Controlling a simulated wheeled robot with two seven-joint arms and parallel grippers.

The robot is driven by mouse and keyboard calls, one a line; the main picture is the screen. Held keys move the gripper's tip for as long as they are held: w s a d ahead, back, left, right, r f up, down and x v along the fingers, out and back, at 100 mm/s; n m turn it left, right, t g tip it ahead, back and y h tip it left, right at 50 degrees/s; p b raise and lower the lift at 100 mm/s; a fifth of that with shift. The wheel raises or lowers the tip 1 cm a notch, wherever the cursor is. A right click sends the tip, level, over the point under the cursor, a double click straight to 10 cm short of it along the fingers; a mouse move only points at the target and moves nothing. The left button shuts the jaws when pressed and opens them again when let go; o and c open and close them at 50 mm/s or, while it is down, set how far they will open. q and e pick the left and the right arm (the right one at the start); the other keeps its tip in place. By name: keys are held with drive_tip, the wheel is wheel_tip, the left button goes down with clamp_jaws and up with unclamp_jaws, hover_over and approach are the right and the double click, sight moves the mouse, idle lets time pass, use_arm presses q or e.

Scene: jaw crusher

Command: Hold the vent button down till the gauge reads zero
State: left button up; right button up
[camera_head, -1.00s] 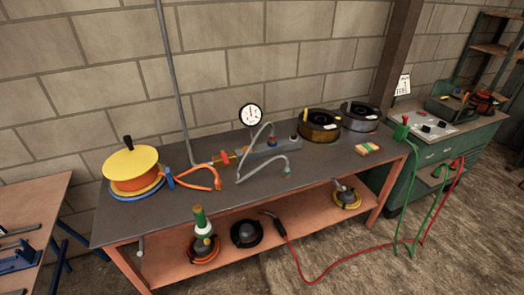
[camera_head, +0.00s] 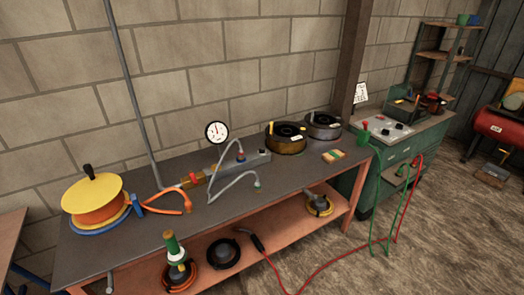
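The round white gauge (camera_head: 217,132) with a black rim stands above the grey manifold block (camera_head: 228,165) on the workbench. Its needle is too small to read. A small dark knob (camera_head: 263,151) sits at the block's right end; I cannot tell if it is the vent button. A red handle (camera_head: 194,177) and brass fitting are at the block's left end. Grey hoses (camera_head: 232,184) loop from the block, one ending in a green-tipped coupling on the bench top. Neither of my grippers is in view.
A yellow-topped orange reel (camera_head: 95,204) stands at the bench's left end. Two dark round units (camera_head: 286,139) stand at the back right. A green cabinet (camera_head: 398,150) with red and green cables is to the right. The bench's front middle is mostly clear.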

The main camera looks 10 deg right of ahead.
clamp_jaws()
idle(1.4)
